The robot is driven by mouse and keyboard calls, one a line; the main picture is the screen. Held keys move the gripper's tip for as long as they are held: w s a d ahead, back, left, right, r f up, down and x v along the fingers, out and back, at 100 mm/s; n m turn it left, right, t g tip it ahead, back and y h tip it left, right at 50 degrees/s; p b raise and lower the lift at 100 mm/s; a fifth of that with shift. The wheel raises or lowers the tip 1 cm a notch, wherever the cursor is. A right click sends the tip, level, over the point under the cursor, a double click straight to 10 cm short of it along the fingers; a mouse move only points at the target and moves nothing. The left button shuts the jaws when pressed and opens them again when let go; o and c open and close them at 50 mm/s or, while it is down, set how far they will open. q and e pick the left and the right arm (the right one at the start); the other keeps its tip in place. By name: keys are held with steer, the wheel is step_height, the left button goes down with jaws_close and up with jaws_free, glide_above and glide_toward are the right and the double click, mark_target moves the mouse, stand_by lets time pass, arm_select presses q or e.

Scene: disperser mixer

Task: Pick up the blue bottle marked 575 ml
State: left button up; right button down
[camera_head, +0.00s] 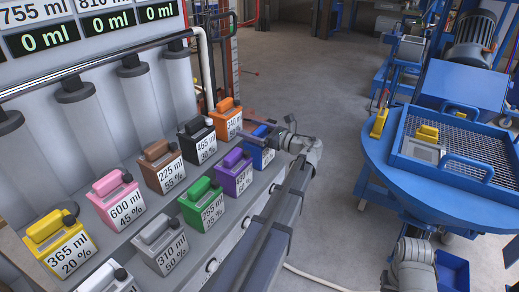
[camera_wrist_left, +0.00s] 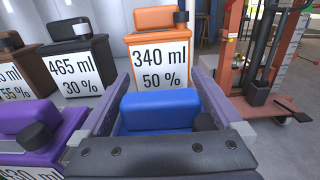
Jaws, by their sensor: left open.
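The blue bottle (camera_head: 262,158) stands at the far right end of the front row of bottles on the grey rack. Its label is mostly hidden behind my left arm, so I cannot read the volume. My left gripper (camera_head: 263,133) is over this bottle. In the left wrist view the blue bottle's top and handle (camera_wrist_left: 155,110) lie between the two spread fingers of the left gripper (camera_wrist_left: 160,82). The gripper is open, and I cannot tell whether a finger touches the bottle.
The purple bottle (camera_head: 234,173) stands close beside the blue one, and the orange 340 ml bottle (camera_head: 227,119) is behind it. Several other bottles fill the rack to the left. A blue round table (camera_head: 395,165) with a mesh tray stands at the right, with open floor between.

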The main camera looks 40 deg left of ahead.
arm_select(q)
steer(key=shift+c, duration=0.2)
steer(key=shift+r, duration=0.1)
jaws_close()
stand_by(0.5)
